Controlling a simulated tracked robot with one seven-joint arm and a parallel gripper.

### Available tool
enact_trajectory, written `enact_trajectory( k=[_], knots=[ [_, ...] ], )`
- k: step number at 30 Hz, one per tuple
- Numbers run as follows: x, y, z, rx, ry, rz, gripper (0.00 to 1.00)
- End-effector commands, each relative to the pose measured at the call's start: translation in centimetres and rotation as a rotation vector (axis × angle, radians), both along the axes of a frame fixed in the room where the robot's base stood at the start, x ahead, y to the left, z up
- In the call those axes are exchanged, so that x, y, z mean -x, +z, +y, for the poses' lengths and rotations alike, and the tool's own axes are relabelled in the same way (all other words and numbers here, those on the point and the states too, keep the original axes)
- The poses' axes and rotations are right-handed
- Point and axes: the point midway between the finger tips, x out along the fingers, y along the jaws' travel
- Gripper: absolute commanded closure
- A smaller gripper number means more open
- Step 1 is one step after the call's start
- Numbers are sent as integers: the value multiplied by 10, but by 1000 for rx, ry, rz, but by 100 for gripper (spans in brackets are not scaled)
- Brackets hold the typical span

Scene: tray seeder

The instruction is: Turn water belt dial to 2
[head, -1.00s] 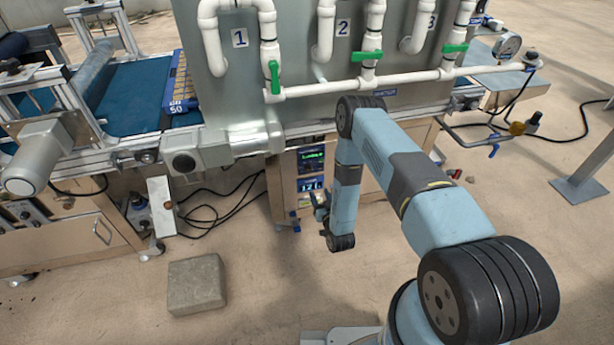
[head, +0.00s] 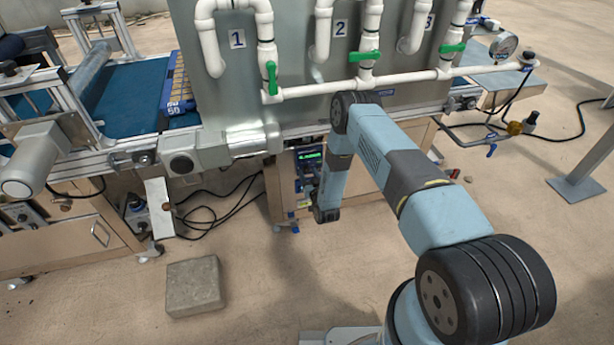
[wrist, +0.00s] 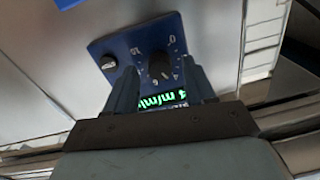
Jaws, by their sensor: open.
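The control panel is a blue plate (wrist: 132,42) with a green lit readout (wrist: 163,99) in the wrist view. A black dial (wrist: 159,69) with white numbers around it sits between the two fingers of my gripper (wrist: 158,80). The fingers are apart on either side of the dial; I cannot tell whether they touch it. A smaller black knob (wrist: 109,62) is to the left on the same plate. In the head view the green readout (head: 310,156) shows on the wooden cabinet front, and my arm hides most of the panel and the gripper.
White pipes with green valve handles (head: 272,78) stand above the cabinet (head: 375,178). A grey block (head: 194,286) and loose black cables (head: 222,205) lie on the floor at left. A blue conveyor belt (head: 125,100) runs at upper left.

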Motion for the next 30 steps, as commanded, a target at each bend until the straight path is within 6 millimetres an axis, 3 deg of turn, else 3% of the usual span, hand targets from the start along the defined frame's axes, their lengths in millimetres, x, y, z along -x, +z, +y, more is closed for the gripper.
enact_trajectory(
  k=[5, 22, 23, 30],
  knots=[
    [0, 0, 0, 0, 0, 0, 46],
    [0, 0, 0, 0, 1, 0, 100],
    [1, 0, 12, -1, 4, -1, 100],
    [1, 0, 3, 5, 4, -2, 100]
  ],
)
